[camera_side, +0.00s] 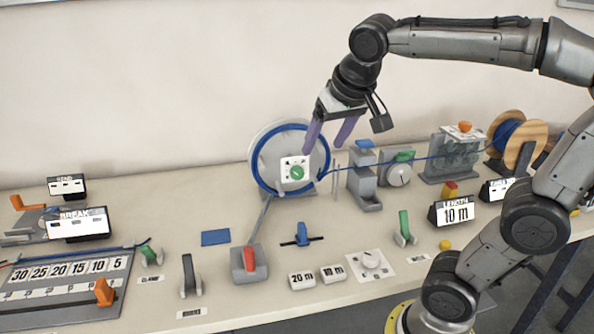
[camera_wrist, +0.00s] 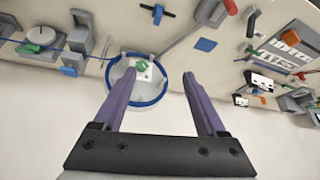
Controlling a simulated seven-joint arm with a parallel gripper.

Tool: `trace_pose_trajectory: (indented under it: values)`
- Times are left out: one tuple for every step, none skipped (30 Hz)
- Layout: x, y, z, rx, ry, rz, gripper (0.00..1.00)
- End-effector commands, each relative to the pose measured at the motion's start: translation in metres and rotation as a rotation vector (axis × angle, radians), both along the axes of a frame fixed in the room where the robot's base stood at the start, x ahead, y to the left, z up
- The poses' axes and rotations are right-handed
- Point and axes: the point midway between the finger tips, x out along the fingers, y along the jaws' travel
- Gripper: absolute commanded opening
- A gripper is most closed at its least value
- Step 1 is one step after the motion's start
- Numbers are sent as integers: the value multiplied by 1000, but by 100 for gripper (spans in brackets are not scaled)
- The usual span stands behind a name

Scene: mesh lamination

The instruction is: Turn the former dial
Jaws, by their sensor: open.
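The former is a pale round disc (camera_side: 262,147) with blue cable around its rim, standing upright at the back of the bench. A green dial (camera_side: 297,172) sits on a white plate at its middle. The dial also shows in the wrist view (camera_wrist: 142,66), close to the tip of the left purple finger. My gripper (camera_side: 327,143) is open and empty, with its two purple fingers pointing down. In the side view it is above and to the right of the dial. It appears apart from the dial, though the left fingertip overlaps the disc's edge in the picture.
A grey press-like stand (camera_side: 363,182) with a blue top is right of the former. A dial gauge (camera_side: 399,174) and a cable spool (camera_side: 519,140) stand farther right. A red-handled lever (camera_side: 249,262) is in front. The wall behind is clear.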

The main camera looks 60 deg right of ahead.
Motion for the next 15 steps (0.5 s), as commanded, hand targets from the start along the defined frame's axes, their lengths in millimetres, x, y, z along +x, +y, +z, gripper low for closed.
trace_pose_trajectory:
  values:
    - [21, -11, 3, -7, 16, -49, 74]
    - [31, -18, 4, -13, 22, -78, 74]
    - [45, -27, 4, -19, 32, -114, 74]
    - [55, -33, 4, -25, 39, -137, 74]
    - [65, -40, 2, -31, 47, -160, 74]
    - [77, -48, 0, -39, 59, -187, 74]
    - [86, -55, -3, -45, 70, -205, 74]
    - [94, -60, -6, -49, 79, -218, 74]
    - [103, -68, -11, -56, 94, -232, 74]
    - [110, -73, -16, -61, 105, -238, 74]
    - [115, -77, -20, -64, 116, -244, 74]
    - [121, -81, -26, -67, 130, -249, 74]
    - [125, -84, -31, -67, 141, -253, 74]
    - [127, -87, -36, -66, 152, -257, 74]
    - [129, -89, -42, -64, 166, -261, 74]
